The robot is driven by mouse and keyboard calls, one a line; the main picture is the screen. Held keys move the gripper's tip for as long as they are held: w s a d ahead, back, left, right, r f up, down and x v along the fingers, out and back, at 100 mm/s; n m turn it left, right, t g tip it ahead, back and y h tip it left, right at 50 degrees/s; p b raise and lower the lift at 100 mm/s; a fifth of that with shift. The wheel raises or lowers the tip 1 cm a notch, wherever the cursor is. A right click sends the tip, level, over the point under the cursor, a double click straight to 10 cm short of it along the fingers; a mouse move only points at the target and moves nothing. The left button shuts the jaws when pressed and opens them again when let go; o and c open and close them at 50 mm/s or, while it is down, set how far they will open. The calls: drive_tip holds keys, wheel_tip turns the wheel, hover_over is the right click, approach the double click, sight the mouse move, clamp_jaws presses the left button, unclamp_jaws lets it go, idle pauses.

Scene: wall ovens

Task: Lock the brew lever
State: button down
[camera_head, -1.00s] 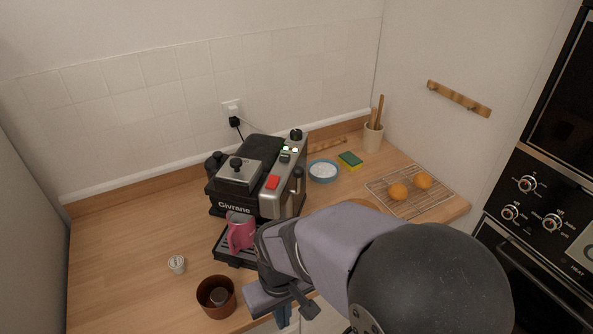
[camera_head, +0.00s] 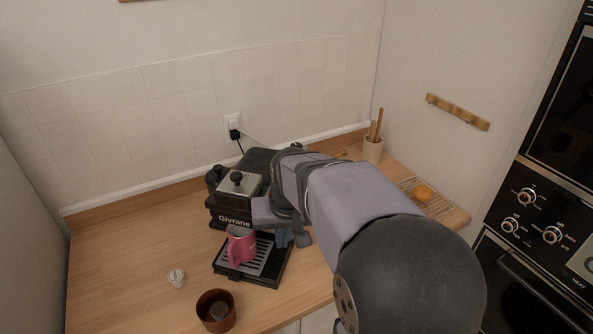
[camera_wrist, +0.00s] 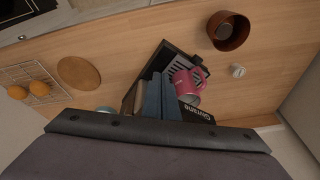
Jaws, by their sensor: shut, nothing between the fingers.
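A pink mug (camera_head: 240,247) stands upright on the drip tray (camera_head: 264,266). My gripper (camera_head: 290,238) is shut and empty at the machine's front right, just right of the mug. Its blue-grey fingers (camera_wrist: 160,98) point towards the tray in the wrist view.
A white capsule (camera_head: 177,277) and a brown cup (camera_head: 216,312) stand at the front left. A rack (camera_wrist: 33,75) with oranges, a round board (camera_wrist: 78,72) and a utensil pot (camera_head: 372,149) are to the machine's right. The counter's left is clear.

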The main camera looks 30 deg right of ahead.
drive_tip(key=w+d+r+h+b, duration=0.1)
drive_tip(key=w+d+r, duration=0.3)
drive_tip(key=r, duration=0.4)
drive_tip(key=w+d+r+t+b, duration=0.1)
drive_tip(key=w+d+r+b, duration=0.2)
drive_tip(key=w+d+r, duration=0.2)
drive_tip(key=shift+w+r+h+b, duration=0.35)
drive_tip(key=shift+w+r, duration=0.85)
drive_tip(key=shift+r, duration=0.65)
drive_tip(key=shift+d, duration=0.1)
wheel_tip(320, 180, down, 9)
drive_tip(key=p, duration=0.2)
drive_tip(key=shift+w+d+f+p, duration=0.15)
drive_tip(key=shift+d+f+p, duration=0.05)
drive_tip(key=shift+d+p, duration=0.15)
drive_tip(key=shift+a, duration=0.1)
